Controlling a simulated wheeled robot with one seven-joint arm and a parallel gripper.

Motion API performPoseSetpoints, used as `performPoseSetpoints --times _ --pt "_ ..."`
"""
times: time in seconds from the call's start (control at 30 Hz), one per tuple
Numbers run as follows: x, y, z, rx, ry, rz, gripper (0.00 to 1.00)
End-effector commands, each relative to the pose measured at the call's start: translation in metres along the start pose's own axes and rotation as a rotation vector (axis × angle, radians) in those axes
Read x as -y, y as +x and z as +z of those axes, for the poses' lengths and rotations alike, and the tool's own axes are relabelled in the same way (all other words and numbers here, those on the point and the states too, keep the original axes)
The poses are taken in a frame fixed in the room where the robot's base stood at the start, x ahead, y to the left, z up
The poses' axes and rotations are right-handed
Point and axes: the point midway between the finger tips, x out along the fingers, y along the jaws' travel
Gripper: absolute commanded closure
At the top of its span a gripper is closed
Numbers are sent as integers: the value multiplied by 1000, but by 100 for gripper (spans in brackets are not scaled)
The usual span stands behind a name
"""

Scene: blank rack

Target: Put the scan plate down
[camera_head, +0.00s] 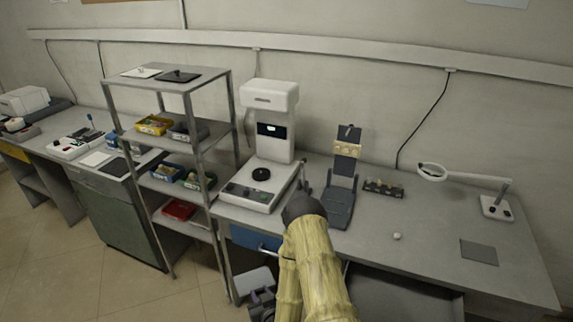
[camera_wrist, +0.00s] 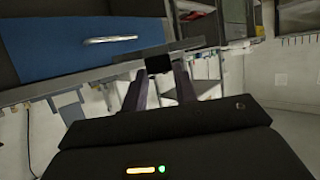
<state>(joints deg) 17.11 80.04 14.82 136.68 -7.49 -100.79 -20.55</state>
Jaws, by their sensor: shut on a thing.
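My gripper (camera_wrist: 160,76) shows in the wrist view with its two fingers shut on a small black flat piece, which I take to be the scan plate (camera_wrist: 157,63). Only a dark edge or face of it shows, and it is held in the air close to the desk's front edge. In the head view, my sleeved arm bends over in front of the desk, and I cannot make out the fingertips or the held plate there.
A blue drawer (camera_wrist: 70,38) is close at upper left in the wrist view. A metal rack (camera_head: 190,88) stands left of the white scanner (camera_head: 270,95). A dark stand (camera_head: 341,205) and magnifier lamp (camera_head: 497,207) are on the desk. Its front right is mostly clear around a grey mat (camera_head: 478,251).

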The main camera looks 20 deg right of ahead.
Motion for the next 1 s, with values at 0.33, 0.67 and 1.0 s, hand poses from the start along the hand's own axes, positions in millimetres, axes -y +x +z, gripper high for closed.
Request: performPoseSetpoints --times 0.33,0.67,1.0 --pt "0 -29 -72 -2 0 0 98" --pt "0 -56 -135 -1 0 0 98" --pt "0 -62 -152 -1 0 0 98"
